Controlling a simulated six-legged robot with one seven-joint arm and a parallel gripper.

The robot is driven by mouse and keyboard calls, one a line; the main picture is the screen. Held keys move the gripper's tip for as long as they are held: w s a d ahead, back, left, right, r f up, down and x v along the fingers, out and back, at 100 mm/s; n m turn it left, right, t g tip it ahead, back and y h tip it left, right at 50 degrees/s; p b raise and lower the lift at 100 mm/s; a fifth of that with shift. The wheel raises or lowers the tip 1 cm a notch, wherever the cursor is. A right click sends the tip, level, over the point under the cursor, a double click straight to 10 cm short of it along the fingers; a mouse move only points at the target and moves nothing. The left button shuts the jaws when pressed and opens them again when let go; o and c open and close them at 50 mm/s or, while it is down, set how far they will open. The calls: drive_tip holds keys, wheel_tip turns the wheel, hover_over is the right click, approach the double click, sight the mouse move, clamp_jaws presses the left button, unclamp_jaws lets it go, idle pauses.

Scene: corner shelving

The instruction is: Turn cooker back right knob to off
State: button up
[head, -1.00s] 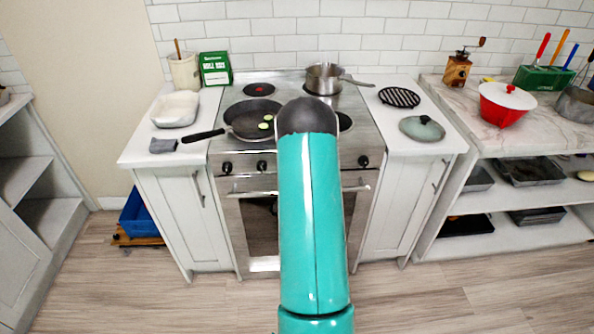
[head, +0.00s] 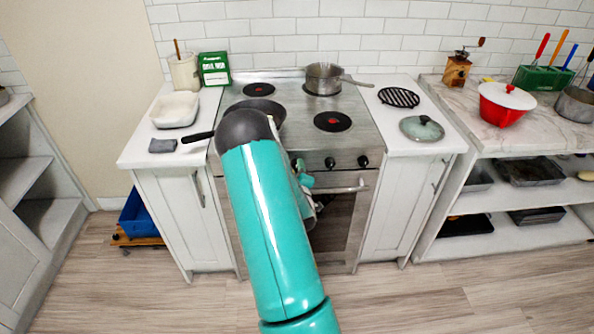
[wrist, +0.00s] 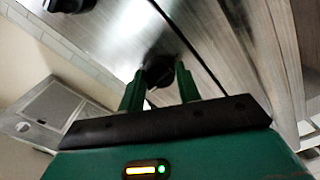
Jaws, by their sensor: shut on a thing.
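The cooker (head: 345,100) stands in the middle of the head view, with dark knobs along its front panel. Two of them, a knob (head: 330,162) and the rightmost knob (head: 363,160), show clear to the right of my arm. In the wrist view my gripper (wrist: 157,72) has its green fingers closed on either side of a dark cooker knob (wrist: 160,72). Another knob (wrist: 68,5) shows at the top left there. In the head view my gripper is mostly hidden behind my arm, by the panel's middle. I cannot tell the held knob's setting.
A dark frying pan (head: 265,106) sits on the left of the hob, partly behind my arm. A steel saucepan (head: 322,78) stands at the back right. The front right burner (head: 333,121) is bare with a red centre. The oven handle (head: 345,189) runs below the knobs.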

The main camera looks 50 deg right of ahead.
idle(0.4)
drive_tip(key=o, duration=1)
drive_tip(key=v, duration=1.3)
drive_tip(key=shift+s+a, duration=0.3)
